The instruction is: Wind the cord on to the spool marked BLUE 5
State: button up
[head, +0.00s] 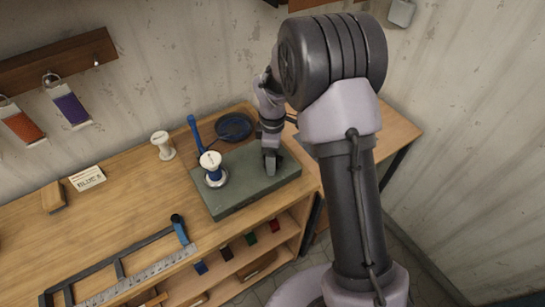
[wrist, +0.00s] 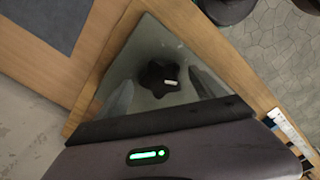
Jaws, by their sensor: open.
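A white spool (head: 211,163) stands upright near the left end of a grey-green block (head: 230,207) on the bench. Blue shows around its middle; its lettering is too small to read. A second white spool (head: 162,146) stands to the left on the wood. A blue coil, seemingly cord (head: 233,126), lies behind the block. A card (head: 88,178) appears to read BLUE 5. My gripper (head: 271,163) is over the block's right end. In the wrist view its open fingers (wrist: 161,77) stand either side of a black lobed knob (wrist: 158,80); contact cannot be told.
A blue upright handle (head: 194,130) stands behind the mounted spool. A metal ruler (head: 140,278) and a dark-framed tool (head: 118,262) lie at the front left. A wooden block (head: 53,197) lies by the card. Orange and purple cord hanks hang on the wall.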

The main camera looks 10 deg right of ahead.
jog(key=shift+f, duration=0.1)
jog(key=c, duration=1.4)
jog(key=shift+o, duration=0.2)
jog(key=shift+m, duration=0.4)
